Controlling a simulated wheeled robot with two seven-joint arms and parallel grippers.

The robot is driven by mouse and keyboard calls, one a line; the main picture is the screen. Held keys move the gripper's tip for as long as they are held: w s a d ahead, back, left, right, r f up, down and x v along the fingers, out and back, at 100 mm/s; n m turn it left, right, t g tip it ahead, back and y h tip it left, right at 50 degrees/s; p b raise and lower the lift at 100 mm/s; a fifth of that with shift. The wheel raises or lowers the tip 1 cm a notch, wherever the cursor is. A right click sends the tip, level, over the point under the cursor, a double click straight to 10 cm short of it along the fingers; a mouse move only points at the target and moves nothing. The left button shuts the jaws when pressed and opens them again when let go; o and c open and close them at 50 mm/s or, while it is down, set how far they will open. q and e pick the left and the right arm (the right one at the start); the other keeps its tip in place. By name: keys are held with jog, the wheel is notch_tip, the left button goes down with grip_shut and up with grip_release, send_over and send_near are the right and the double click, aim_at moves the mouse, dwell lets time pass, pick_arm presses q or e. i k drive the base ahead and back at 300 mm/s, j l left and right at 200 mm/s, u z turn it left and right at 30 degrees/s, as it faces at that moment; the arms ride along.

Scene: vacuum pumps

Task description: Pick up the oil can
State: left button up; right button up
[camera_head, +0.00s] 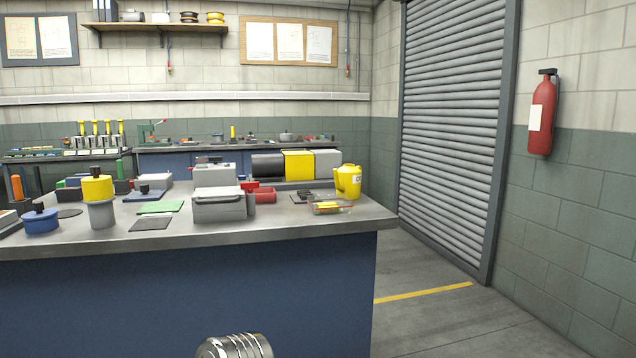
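A grey box (219,209), a red bin (263,195) and a black, yellow and grey pump (298,165) are left of the can. A grey cylinder with a yellow top (98,188) stands far left. Floor right of the bench is clear.

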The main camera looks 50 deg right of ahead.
aim_at(347, 178)
jog(key=l, duration=0.45)
jog(key=k+l+u, duration=0.15)
jog(key=l, duration=0.75)
jog(key=k+l+u, duration=0.1)
jog(key=l, duration=0.35)
jog(key=k+l, duration=0.1)
jog(key=l, duration=0.35)
jog(key=k+l+u, duration=0.15)
jog(key=l, duration=0.75)
jog(key=k+u, duration=0.05)
